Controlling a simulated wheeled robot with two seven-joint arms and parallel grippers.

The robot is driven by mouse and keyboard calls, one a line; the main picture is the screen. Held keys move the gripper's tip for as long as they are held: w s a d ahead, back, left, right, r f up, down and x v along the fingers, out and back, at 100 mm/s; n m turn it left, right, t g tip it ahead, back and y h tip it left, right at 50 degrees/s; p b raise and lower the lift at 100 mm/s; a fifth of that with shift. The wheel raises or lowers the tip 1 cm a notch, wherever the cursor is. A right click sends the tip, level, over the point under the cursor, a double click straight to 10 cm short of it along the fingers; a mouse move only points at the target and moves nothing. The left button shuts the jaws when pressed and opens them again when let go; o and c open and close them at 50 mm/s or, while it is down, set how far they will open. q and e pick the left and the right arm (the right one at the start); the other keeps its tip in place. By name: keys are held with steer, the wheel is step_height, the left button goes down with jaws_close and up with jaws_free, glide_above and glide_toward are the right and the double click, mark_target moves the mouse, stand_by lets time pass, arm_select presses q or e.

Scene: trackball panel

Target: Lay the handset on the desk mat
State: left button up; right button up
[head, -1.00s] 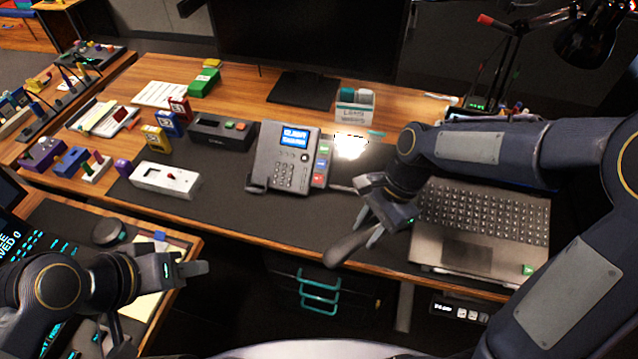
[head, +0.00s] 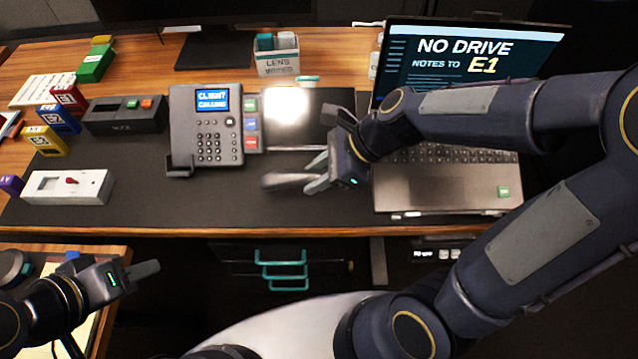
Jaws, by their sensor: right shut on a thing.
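The grey handset (head: 285,181) is in my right gripper (head: 317,176), which is shut on it. The handset sticks out to the left of the fingers, above or on the dark desk mat (head: 240,205) near its front; I cannot tell whether it touches the mat. The far part of the handset is hidden by the gripper. The desk phone (head: 205,135) stands on the mat to the left, its cradle empty and its screen lit. My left gripper (head: 150,271) is at the lower left, empty, in front of the desk; I cannot tell whether its fingers are apart.
An open laptop (head: 450,190) stands right of the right gripper. A dark pad with a bright glare (head: 285,110) lies behind the handset. A white switch box (head: 65,187) and a dark box (head: 125,115) are at the left. The mat in front of the phone is bare.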

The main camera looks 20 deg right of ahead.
mark_target(321, 174)
steer(key=f, duration=0.1)
steer(key=w+d+f, duration=0.1)
steer(key=w+f+b, duration=0.1)
steer(key=f, duration=0.1)
steer(key=shift+w+d, duration=0.25)
steer(key=shift+d, duration=0.05)
steer(key=shift+w+d+f+b, duration=0.15)
steer(key=shift+f+b, duration=0.35)
steer(key=shift+f, duration=0.4)
steer(key=shift+w+d+f+b, duration=0.1)
steer(key=shift+f+b, duration=0.4)
steer(key=shift+f, duration=0.35)
steer(key=shift+f, duration=0.15)
steer(key=o, duration=1.1)
steer(key=shift+c, duration=0.2)
